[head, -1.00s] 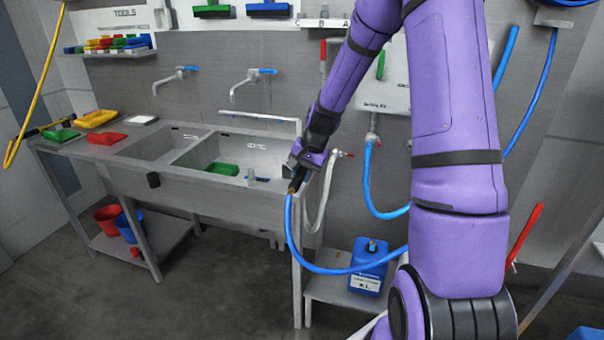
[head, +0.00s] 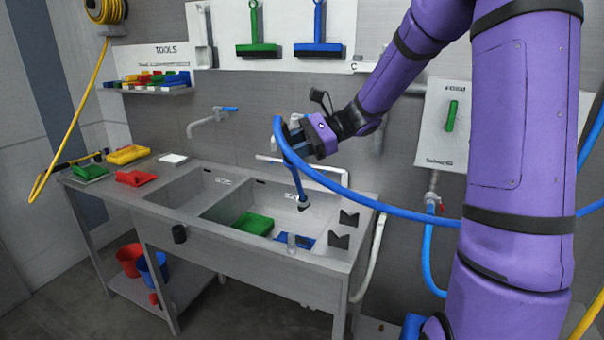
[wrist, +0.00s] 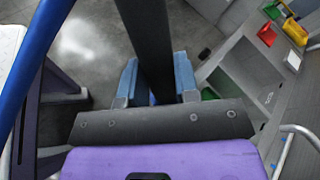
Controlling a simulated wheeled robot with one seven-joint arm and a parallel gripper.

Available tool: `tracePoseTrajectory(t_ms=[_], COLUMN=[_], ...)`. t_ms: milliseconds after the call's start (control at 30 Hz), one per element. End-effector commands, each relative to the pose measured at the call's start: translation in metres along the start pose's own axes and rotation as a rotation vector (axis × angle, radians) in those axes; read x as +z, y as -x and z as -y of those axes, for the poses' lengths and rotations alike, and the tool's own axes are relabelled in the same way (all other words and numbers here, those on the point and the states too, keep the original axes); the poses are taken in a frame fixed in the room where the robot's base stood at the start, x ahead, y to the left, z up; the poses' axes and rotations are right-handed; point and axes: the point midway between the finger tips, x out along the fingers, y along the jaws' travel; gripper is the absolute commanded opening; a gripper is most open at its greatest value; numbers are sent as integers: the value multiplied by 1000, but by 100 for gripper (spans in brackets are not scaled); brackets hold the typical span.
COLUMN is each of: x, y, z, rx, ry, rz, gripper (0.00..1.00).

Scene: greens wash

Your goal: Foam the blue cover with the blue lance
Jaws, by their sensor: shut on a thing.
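My gripper (head: 295,140) is shut on the blue lance (head: 293,168) and holds it above the right basin. The lance hangs steeply, its dark nozzle pointing down, with a blue hose (head: 385,207) curving from its top to the right. In the wrist view, a dark shaft (wrist: 150,45) runs between my two blue-grey fingers. The blue cover (head: 300,242) lies low in the right basin, at its front right. It is partly hidden by the basin's front edge and a small grey fitting. The nozzle is above and apart from it.
A green piece (head: 253,223) lies in the same basin, left of the blue cover. Two dark notched brackets (head: 348,218) stand empty on the sink's right end. Taps (head: 210,120) and a white pipe (head: 320,176) are behind. Red and blue buckets (head: 152,268) stand below.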

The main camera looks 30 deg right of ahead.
Motion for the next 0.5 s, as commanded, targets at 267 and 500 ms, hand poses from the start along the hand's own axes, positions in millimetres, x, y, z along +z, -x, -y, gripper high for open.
tracePoseTrajectory(t_ms=[267, 500], x=[11, -14], y=[2, 0], z=[6, 5], rx=[-17, -17], ry=[-17, -18], rz=[48, 48], gripper=[21, 21])
